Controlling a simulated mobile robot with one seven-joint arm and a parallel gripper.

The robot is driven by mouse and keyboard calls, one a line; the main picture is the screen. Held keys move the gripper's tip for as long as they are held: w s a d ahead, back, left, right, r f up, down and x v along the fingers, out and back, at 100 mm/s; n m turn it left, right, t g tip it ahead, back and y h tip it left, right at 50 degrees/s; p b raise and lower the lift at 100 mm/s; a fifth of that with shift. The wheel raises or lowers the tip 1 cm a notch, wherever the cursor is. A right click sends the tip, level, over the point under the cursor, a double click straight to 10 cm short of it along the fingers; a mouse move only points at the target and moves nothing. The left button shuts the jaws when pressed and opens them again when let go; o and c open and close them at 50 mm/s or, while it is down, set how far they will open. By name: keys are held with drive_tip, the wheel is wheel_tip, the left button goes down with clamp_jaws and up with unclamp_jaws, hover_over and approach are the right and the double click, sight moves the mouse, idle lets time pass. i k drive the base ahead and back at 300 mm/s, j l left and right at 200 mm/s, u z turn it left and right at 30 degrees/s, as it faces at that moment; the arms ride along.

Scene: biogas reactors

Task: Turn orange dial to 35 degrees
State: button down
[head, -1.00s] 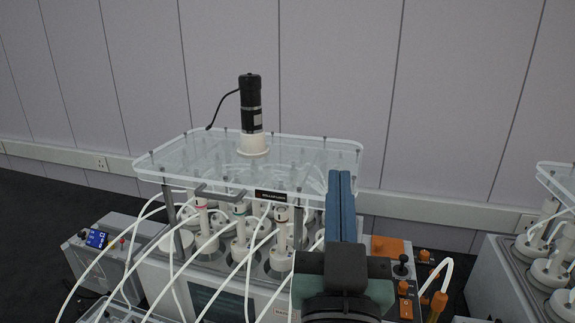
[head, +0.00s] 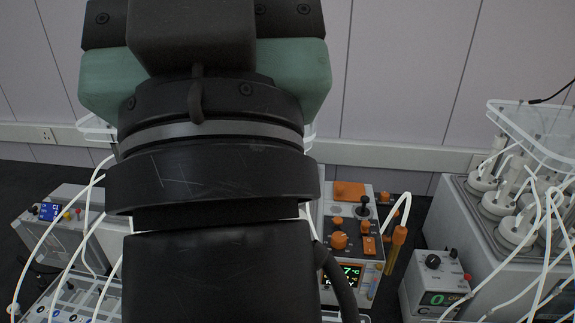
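The orange dial (head: 340,240) is a round knob on the front panel of a white control unit (head: 325,210), right of centre in the head view. It sits above a dark display (head: 342,275) whose visible part reads about "7 °C" in green. The dial's angle is too small to read. My gripper (head: 200,75) is large and close to the camera at upper left, apart from the dial in the picture. Only its dark and green body shows; its fingers are out of view or hidden. My arm covers the reactor behind it and the left part of the control unit.
A black-knobbed lever (head: 364,207), an orange switch (head: 369,245) and an orange-capped tube (head: 398,240) stand close around the dial. White hoses run at both sides.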

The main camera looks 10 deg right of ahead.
sight(339, 242)
drive_tip(key=l+u, duration=0.3)
drive_tip(key=l, duration=0.3)
drive_tip(key=k+l+u, duration=0.1)
drive_tip(key=l+u, duration=0.15)
drive_tip(key=l, duration=0.3)
drive_tip(key=i+l, duration=0.1)
drive_tip(key=i, duration=0.35)
drive_tip(key=i+u, duration=0.05)
